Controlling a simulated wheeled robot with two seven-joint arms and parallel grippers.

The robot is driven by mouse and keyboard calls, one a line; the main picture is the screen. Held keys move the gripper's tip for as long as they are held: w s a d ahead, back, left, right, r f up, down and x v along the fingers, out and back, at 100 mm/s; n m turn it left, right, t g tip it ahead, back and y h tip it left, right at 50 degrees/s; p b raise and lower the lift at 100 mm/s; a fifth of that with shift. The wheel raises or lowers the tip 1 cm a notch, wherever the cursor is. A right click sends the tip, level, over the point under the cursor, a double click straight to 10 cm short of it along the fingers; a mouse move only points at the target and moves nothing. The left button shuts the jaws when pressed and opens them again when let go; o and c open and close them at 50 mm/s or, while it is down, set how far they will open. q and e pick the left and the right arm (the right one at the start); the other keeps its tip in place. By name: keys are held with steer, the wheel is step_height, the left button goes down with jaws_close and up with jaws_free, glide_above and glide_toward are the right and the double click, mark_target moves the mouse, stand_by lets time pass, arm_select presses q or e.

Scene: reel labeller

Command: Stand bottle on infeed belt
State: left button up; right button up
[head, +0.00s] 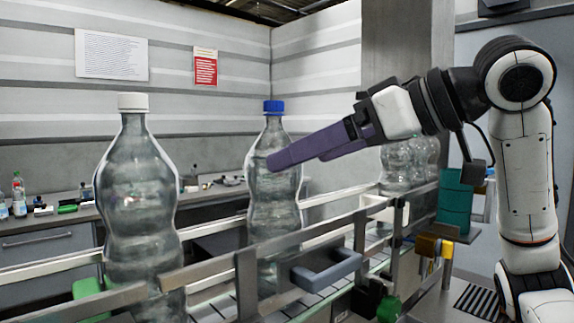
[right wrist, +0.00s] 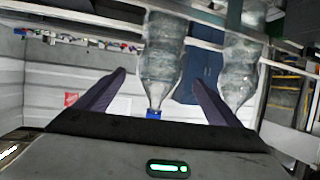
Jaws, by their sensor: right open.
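A clear bottle with a blue cap (head: 273,190) stands upright behind the front rail, on the infeed belt (head: 377,262); its base is partly hidden by the rail. A clear bottle with a white cap (head: 136,200) stands upright to its left, also behind the rail. My right gripper (head: 270,163) reaches in from the right at the blue-capped bottle's upper body. In the right wrist view its purple fingers (right wrist: 160,76) are spread apart, with the blue-capped bottle (right wrist: 160,60) between them and visible gaps on both sides. My left gripper is out of view.
Metal guard rails (head: 200,268) run along the belt. More clear bottles (head: 408,162) stand farther along it. A teal container (head: 455,200) is at the right. A back counter (head: 60,217) holds small bottles and other items.

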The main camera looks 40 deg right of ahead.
steer(key=shift+v, duration=1.95)
